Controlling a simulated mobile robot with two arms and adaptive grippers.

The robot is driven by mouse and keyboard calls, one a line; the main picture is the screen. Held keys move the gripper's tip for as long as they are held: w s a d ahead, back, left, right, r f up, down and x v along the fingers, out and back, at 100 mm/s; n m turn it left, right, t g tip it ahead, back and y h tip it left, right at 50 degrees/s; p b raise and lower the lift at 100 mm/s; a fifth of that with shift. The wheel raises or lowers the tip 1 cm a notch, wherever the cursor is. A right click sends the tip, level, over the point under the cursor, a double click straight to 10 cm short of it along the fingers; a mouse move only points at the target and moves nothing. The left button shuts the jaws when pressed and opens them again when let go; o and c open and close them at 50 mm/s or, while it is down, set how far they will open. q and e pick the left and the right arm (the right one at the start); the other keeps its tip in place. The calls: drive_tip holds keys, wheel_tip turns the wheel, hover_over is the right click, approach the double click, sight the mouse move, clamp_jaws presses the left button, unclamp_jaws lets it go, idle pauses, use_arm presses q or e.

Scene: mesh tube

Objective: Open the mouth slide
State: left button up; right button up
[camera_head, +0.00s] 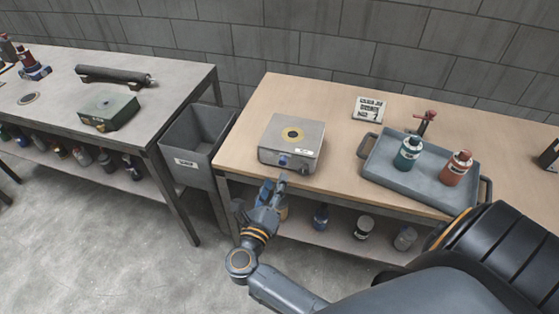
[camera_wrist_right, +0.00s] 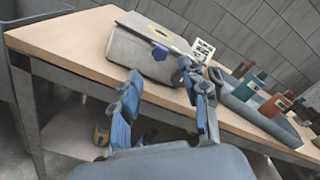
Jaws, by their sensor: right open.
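A grey metal box (camera_head: 292,140) with a yellow-ringed round port on its top stands near the front left of the wooden table. A small blue knob or tab (camera_head: 283,160) is on its front face; I cannot tell whether this is the mouth slide. The box also shows in the right wrist view (camera_wrist_right: 140,55), just beyond my fingers. My right gripper (camera_head: 274,186) is open and empty in front of the table edge, just short of the box and apart from it. In the wrist view its two blue fingers (camera_wrist_right: 165,88) are spread. My left gripper is not in view.
A grey bin (camera_head: 196,143) stands left of the wooden table (camera_head: 245,136). Bottles sit on the shelf below. Another table holds a dark tube (camera_head: 113,75) and green box (camera_head: 108,112).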

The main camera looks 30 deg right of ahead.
sight(282, 163)
drive_tip(key=p+x, duration=0.1)
drive_tip(key=x, duration=0.6)
drive_tip(key=shift+w+d, duration=0.1)
drive_tip(key=shift+w, duration=0.1)
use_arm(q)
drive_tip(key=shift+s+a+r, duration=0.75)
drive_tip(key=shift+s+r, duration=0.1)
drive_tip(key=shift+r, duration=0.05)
use_arm(e)
drive_tip(key=shift+w+d, duration=0.3)
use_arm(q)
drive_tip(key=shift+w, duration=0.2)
use_arm(e)
clamp_jaws()
